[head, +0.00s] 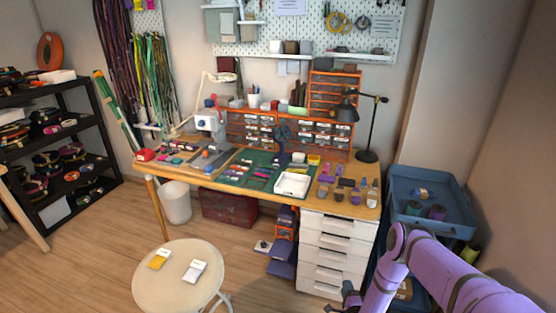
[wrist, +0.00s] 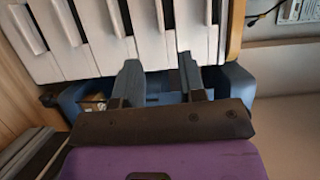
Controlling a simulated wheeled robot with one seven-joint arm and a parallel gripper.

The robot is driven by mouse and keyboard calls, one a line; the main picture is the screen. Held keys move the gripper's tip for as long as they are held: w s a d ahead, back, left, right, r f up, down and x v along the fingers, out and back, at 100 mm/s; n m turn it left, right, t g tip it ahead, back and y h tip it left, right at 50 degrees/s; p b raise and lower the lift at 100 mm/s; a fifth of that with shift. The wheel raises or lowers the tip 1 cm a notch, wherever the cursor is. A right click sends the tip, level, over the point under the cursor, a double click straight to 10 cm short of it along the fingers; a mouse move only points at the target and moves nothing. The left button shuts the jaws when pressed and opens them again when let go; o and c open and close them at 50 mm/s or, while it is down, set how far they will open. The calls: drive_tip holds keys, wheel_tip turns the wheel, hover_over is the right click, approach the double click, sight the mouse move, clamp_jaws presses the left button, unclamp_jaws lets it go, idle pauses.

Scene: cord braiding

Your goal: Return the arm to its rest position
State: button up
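My purple arm (head: 385,285) reaches in from the lower right in the head view. My gripper (head: 349,296) shows there as a small dark shape at the bottom edge, partly cut off, in front of the white drawer unit (head: 322,262). In the wrist view my gripper (wrist: 160,82) has its two dark fingers apart, with nothing held between them. The white drawer fronts (wrist: 95,35) lie beyond the fingertips. I cannot tell the exact gap to them.
A blue cart (head: 398,182) with spools stands right of the wooden workbench (head: 366,208), close to my arm. A round stool (head: 150,290) stands at lower left with two small packs on it. Bare floor (head: 110,235) lies left of the stool.

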drive_tip(key=w+r+n+g+y, duration=0.1)
drive_tip(key=w+r+n+g, duration=0.15)
drive_tip(key=w+r, duration=0.8)
drive_tip(key=w+r+n+g, duration=0.1)
drive_tip(key=w+r+n, duration=0.2)
drive_tip(key=w+r, duration=0.75)
drive_tip(key=s+d+r+n+g+h, duration=0.1)
drive_tip(key=s+r+n, duration=0.15)
drive_tip(key=r, duration=1.25)
drive_tip(key=s+d+r+n+g, duration=0.1)
drive_tip(key=s+r+n+g, duration=0.15)
drive_tip(key=r, duration=1.35)
drive_tip(key=s+r+n+g+h, duration=0.1)
drive_tip(key=s+r+n+g, duration=0.15)
drive_tip(key=s+r, duration=1.9)
drive_tip(key=s+r+n+g, duration=0.1)
drive_tip(key=s+n, duration=0.1)
drive_tip(key=s, duration=1.3)
drive_tip(key=s+r+n+g, duration=0.1)
drive_tip(key=s+r+g, duration=0.1)
drive_tip(key=s, duration=1.3)
drive_tip(key=shift+s+d+r+n, duration=0.25)
drive_tip(key=shift+s+d+n, duration=0.15)
drive_tip(key=shift+d, duration=0.05)
